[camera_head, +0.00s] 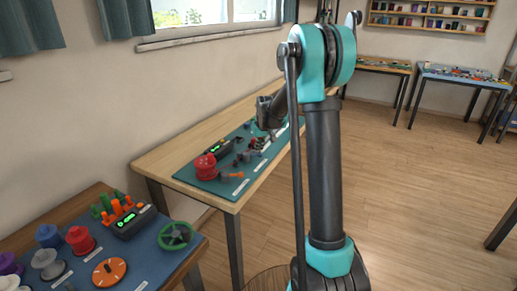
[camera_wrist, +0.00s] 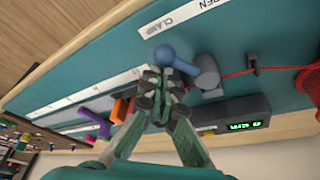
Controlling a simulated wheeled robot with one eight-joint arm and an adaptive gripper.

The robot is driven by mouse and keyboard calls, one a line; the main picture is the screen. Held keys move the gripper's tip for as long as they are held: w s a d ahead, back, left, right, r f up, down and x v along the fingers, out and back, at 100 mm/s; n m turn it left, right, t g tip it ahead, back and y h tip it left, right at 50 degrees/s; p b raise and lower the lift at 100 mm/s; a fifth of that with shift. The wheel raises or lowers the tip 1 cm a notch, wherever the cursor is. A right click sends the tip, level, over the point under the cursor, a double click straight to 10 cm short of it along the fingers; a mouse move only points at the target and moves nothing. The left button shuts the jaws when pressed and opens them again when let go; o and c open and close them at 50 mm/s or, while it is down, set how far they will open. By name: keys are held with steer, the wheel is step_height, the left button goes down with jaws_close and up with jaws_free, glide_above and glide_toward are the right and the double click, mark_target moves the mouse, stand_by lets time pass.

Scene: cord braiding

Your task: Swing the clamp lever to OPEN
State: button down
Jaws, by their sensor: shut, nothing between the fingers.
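In the wrist view, the clamp lever is a blue arm with a round blue knob (camera_wrist: 163,54). It runs from the knob to a grey clamp body (camera_wrist: 207,75) on the right. My gripper (camera_wrist: 160,72) is shut and empty, its fingertips right at the knob and lever. I cannot tell whether they touch. A white label (camera_wrist: 190,18) with the words CLAMP and OPEN lies beyond the knob, cut off by the frame's top edge. In the head view, my arm hides part of the mat, and the lever cannot be made out clearly.
A red cord (camera_wrist: 235,72) runs from the clamp through a small dark guide to a red spool (camera_wrist: 308,82). A black box with a green display (camera_wrist: 243,126) stands close by. Orange (camera_wrist: 120,110) and purple (camera_wrist: 95,124) parts lie left. Another worktable (camera_head: 190,270) stands at front left.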

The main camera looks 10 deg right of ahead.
steer(key=shift+s+m, duration=0.2)
steer(key=shift+m, duration=0.2)
steer(key=shift+s+m+h, duration=0.5)
steer(key=shift+s+m, duration=0.1)
steer(key=shift+m, duration=0.5)
steer(key=m, duration=0.1)
steer(key=s+m+h, duration=0.1)
steer(key=shift+s+a+m, duration=0.15)
steer(key=shift+a+m, duration=0.1)
steer(key=shift+m, duration=0.15)
steer(key=s+m, duration=0.1)
steer(key=m, duration=0.1)
steer(key=s+a+m+h, duration=0.1)
steer(key=m, duration=0.2)
steer(key=shift+s+a+g, duration=0.15)
steer(key=shift+g, duration=0.25)
steer(key=shift+s+a, duration=0.15)
steer(key=shift+a, duration=0.1)
